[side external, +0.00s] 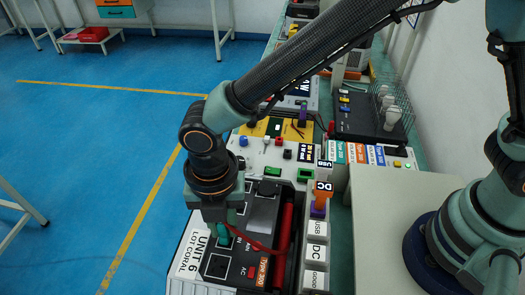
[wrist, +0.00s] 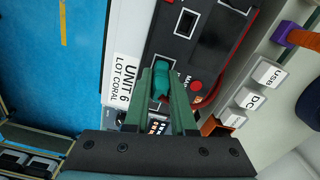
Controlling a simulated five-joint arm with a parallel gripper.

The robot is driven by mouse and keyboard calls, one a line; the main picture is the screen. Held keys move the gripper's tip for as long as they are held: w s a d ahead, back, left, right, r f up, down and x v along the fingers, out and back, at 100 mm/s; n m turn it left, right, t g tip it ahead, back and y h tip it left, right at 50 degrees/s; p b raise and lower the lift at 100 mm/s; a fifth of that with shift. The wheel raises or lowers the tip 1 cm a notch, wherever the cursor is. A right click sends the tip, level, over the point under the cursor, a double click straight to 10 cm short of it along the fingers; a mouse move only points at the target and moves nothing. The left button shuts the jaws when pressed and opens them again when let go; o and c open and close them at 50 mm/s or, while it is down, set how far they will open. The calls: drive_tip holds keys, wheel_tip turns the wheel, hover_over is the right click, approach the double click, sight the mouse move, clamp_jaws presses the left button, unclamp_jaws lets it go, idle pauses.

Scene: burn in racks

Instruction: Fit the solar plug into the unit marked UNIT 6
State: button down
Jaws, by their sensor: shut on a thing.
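UNIT 6 is a unit with a black panel (side external: 238,272) and a white label (side external: 195,252) reading UNIT 6, LOT CORAL. The label also shows in the wrist view (wrist: 127,75), left of my fingers. My gripper (side external: 218,230) points down over this panel. In the wrist view my gripper (wrist: 161,72) is shut on a teal plug (wrist: 161,80). A bit of the teal plug (side external: 222,238) shows below the fingers in the side view. A square black socket (side external: 217,266) lies nearer the camera on the panel. I cannot tell whether the plug touches the panel.
A red bar (side external: 284,232) stands at the panel's right side. Other units (side external: 270,155) stand behind. Blue floor (side external: 90,150) lies to the left.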

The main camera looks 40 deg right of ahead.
drive_tip(key=shift+s+d+f, duration=0.1)
drive_tip(key=shift+f, duration=0.15)
drive_tip(key=c, duration=0.7)
unclamp_jaws()
